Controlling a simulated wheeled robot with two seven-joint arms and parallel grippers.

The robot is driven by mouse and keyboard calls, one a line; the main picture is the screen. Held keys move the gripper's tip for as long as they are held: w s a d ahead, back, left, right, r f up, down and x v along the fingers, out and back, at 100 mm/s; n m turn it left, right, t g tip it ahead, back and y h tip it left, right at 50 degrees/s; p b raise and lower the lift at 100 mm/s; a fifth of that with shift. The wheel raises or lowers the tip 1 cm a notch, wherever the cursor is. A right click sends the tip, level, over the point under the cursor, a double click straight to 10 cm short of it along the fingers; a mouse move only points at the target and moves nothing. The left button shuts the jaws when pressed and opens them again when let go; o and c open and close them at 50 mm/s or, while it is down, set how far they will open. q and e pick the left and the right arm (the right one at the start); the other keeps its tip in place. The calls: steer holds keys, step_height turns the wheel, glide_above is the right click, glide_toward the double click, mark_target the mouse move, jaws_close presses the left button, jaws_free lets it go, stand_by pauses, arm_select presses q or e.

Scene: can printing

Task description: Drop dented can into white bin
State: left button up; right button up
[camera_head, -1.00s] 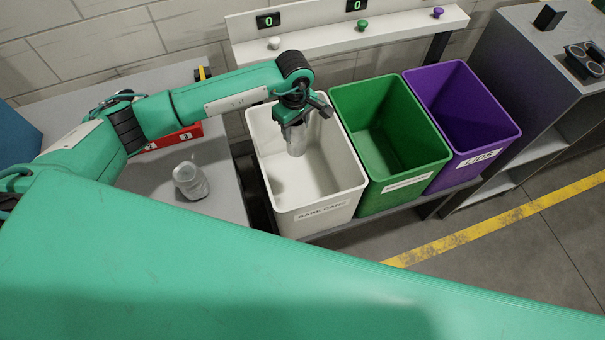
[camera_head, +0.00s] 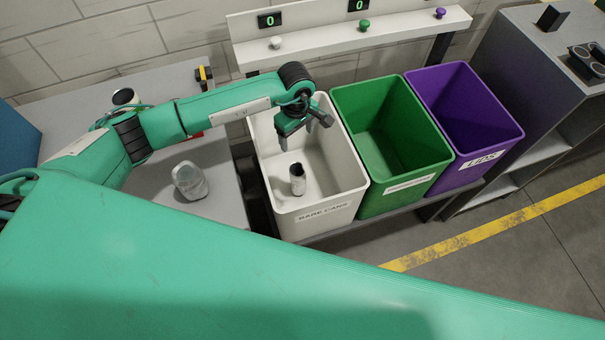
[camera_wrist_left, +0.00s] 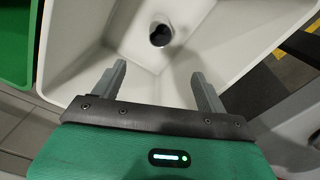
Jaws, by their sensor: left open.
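The white bin (camera_head: 318,212) stands left of the green bin and bears a "BARE CANS" label. A silvery can (camera_head: 297,180) with a dark open top is inside it, below my left gripper; whether it is upright on the floor of the bin I cannot tell. My left gripper (camera_head: 318,128) is open and empty over the bin. In the left wrist view the two fingers (camera_wrist_left: 160,88) are spread apart, and the can (camera_wrist_left: 160,32) lies beyond them inside the bin. My right gripper is not in view.
The green bin (camera_head: 392,198) and purple bin (camera_head: 470,173) adjoin the white bin on the right. A shelf (camera_head: 380,33) with knobs and displays reading 0 runs behind them. A dark-topped can (camera_head: 124,97) stands farther back on the grey table (camera_head: 222,205).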

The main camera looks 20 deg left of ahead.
arm_select(q)
step_height(320, 180, up, 14)
steer(key=b, duration=0.3)
steer(key=shift+d+f, duration=0.1)
steer(key=shift+f, duration=0.1)
stand_by(0.4)
